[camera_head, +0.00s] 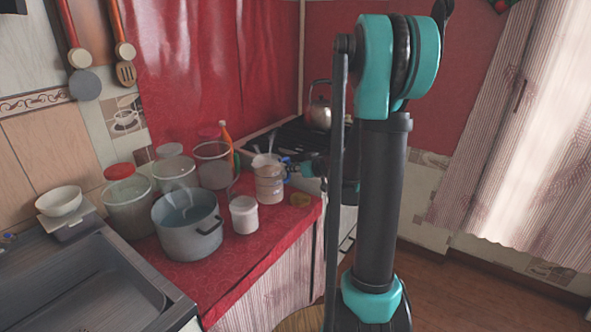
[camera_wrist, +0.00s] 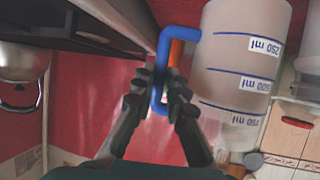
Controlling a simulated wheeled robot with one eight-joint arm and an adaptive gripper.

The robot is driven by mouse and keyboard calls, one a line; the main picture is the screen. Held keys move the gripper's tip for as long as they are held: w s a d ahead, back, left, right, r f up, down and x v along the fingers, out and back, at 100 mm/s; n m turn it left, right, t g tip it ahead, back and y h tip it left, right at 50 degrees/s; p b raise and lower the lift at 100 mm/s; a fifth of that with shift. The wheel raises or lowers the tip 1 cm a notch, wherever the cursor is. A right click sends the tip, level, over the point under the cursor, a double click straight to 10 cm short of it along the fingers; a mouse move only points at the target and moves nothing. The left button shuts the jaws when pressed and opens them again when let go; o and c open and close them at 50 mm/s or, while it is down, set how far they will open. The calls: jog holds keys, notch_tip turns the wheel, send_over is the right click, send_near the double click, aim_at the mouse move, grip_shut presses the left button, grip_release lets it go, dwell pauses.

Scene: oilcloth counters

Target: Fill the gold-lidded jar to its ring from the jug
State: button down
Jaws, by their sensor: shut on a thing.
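The jug (camera_head: 270,186) is a translucent measuring vessel near the counter's right end. In the wrist view the jug (camera_wrist: 238,60) shows blue ml marks and a blue handle (camera_wrist: 163,62); the picture there is upside down. My gripper (camera_wrist: 160,98) is shut on this handle. In the head view my gripper (camera_head: 297,166) is at the jug's right side. The jug looks about upright; its liquid level is unclear. A small jar with white contents (camera_head: 244,215) stands left of the jug. A flat gold-brown disc (camera_head: 300,200), perhaps a lid, lies to the right. I cannot tell which jar is the gold-lidded one.
A grey pot (camera_head: 190,240) stands left of the small jar. Several larger clear containers stand behind, one with a red lid (camera_head: 119,171). A sink (camera_head: 85,290) is at left. A stove with a kettle (camera_head: 319,115) is beyond the jug. The red counter's front strip (camera_head: 235,265) is clear.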

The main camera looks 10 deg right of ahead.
aim_at(280, 158)
jog(key=a+r+n, duration=0.1)
jog(key=s+a+r+n, duration=0.1)
jog(key=n, duration=0.1)
jog(key=s+a+r+n, duration=0.1)
jog(key=n, duration=0.1)
jog(key=shift+s+a+r+t, duration=0.2)
jog(key=shift+r+t, duration=0.1)
jog(key=shift+t, duration=0.1)
jog(key=shift+r+n, duration=0.15)
jog(key=shift+n, duration=0.15)
jog(key=shift+s+a+r, duration=0.1)
jog(key=shift+a+r, duration=0.05)
jog(key=shift+r, duration=0.35)
dwell(0.6)
jog(key=shift+s+a+r+n, duration=0.15)
jog(key=shift+r+n, duration=0.25)
jog(key=shift+n, duration=0.1)
dwell(0.4)
